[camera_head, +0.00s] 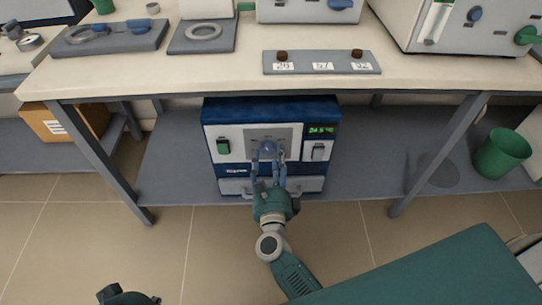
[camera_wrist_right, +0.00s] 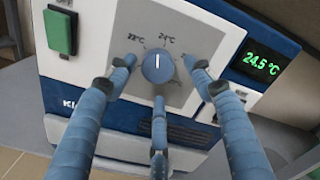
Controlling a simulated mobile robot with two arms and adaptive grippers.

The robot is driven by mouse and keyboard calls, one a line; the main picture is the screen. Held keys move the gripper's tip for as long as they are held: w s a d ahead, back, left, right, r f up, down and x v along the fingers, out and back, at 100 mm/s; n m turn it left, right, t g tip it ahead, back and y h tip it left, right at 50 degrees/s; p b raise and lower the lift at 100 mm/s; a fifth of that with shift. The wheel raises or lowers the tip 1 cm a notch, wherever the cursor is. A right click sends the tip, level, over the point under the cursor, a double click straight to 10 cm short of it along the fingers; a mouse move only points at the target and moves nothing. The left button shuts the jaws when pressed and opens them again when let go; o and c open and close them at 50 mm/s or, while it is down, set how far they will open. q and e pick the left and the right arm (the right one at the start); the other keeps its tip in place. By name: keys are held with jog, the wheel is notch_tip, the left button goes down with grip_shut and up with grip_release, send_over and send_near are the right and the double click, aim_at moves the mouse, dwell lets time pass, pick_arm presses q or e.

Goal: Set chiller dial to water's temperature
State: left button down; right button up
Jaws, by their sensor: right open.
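The chiller (camera_head: 228,172) is a blue and white box on the shelf under the bench. Its blue round dial (camera_wrist_right: 157,68) sits on a grey panel, its white mark pointing nearly straight up, close to the 24°C label. A 22°C label is to the left; the right label is hidden by a finger. The green display (camera_wrist_right: 262,62) reads 24.5 °C. My right gripper (camera_head: 267,160) is open, its three blue fingers spread around the dial; I cannot tell whether they touch it.
A green switch (camera_wrist_right: 60,31) is left of the dial. On the bench a grey strip (camera_head: 320,69) bears number cards and two brown knobs. Bench legs stand on both sides of the chiller. A green bin (camera_head: 502,154) stands on the shelf at right.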

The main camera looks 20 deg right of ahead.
jog(key=v, duration=1)
jog(key=shift+s, duration=0.3)
